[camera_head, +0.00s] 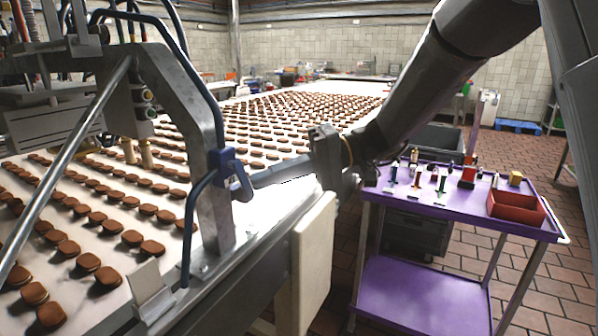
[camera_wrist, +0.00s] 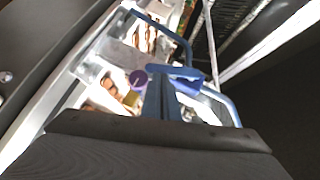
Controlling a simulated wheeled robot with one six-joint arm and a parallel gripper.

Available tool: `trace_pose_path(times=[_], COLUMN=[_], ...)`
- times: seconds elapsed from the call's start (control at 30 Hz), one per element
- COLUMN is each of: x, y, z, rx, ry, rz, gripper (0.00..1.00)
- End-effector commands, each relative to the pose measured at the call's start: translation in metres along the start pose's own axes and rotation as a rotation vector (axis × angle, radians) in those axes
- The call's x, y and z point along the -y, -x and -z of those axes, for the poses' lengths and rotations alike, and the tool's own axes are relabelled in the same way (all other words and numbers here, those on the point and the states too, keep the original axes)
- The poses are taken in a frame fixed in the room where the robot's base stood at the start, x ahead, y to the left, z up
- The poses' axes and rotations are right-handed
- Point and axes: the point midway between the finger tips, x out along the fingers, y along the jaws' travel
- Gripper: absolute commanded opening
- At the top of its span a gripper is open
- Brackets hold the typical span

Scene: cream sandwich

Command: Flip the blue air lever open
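The blue air valve (camera_head: 222,158) sits on the blue hose at the grey machine frame's upright. Its blue lever (camera_head: 240,182) hangs down at the valve's right side. My gripper (camera_head: 254,181) reaches in from the right, with its tips at or very near the lever; contact is unclear. In the wrist view the fingers of my gripper (camera_wrist: 160,82) lie close together, pointing at the blue valve and lever (camera_wrist: 182,74). They look shut, with nothing clearly seen between them. The fingertips partly cover the lever area.
The grey machine frame (camera_head: 190,90) stands just beyond the valve. A conveyor (camera_head: 268,212) with many brown biscuits runs behind it. A purple cart (camera_head: 440,205) with small tools and a red bin (camera_head: 515,208) stands at the right. Tiled floor is open farther right.

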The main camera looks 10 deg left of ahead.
Motion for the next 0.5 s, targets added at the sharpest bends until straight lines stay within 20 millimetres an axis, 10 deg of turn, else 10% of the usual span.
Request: trace_pose_path(times=[0.5], x=[-0.009], y=[-0.020], z=[-0.015], rx=[0.005], ry=[-0.086], rz=[0.089], gripper=[0.00])
